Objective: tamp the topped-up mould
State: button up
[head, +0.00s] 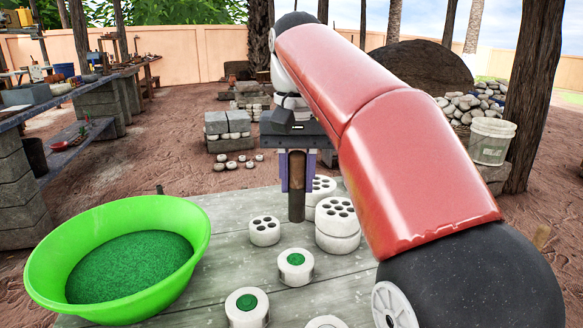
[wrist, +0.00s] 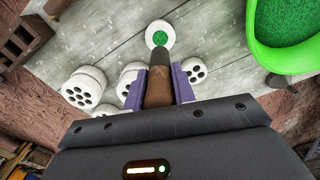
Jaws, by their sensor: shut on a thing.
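My gripper (head: 297,188) is shut on a brown wooden tamper (head: 296,205), held upright over the grey table. The tamper also shows between the purple fingers in the wrist view (wrist: 158,90). A white round mould (head: 295,278) with green fill in its central hole stands in front of the tamper, apart from it in the head view. In the wrist view a green-filled white mould (wrist: 160,26) appears just beyond the tamper's end. A second green-filled mould (head: 247,318) stands nearer the front. I cannot tell which one is topped up.
A lime-green basin (head: 190,225) of green grains fills the table's left. White pieces with several holes stand beside the tamper: a single one (head: 264,236) and a stack (head: 337,243). Another white piece (head: 326,322) is cut off at the front edge.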

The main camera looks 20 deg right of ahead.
aim_at(297, 220)
jog(key=shift+f+b, duration=3)
jog(key=shift+f, duration=1.25)
jog(key=shift+p, duration=0.5)
jog(key=shift+f+b, duration=0.3)
jog(key=shift+f, duration=0.3)
notch_tip(297, 220, up, 6)
jog(key=p, duration=0.6)
jog(key=shift+r, duration=1.3)
jog(key=shift+s, duration=0.1)
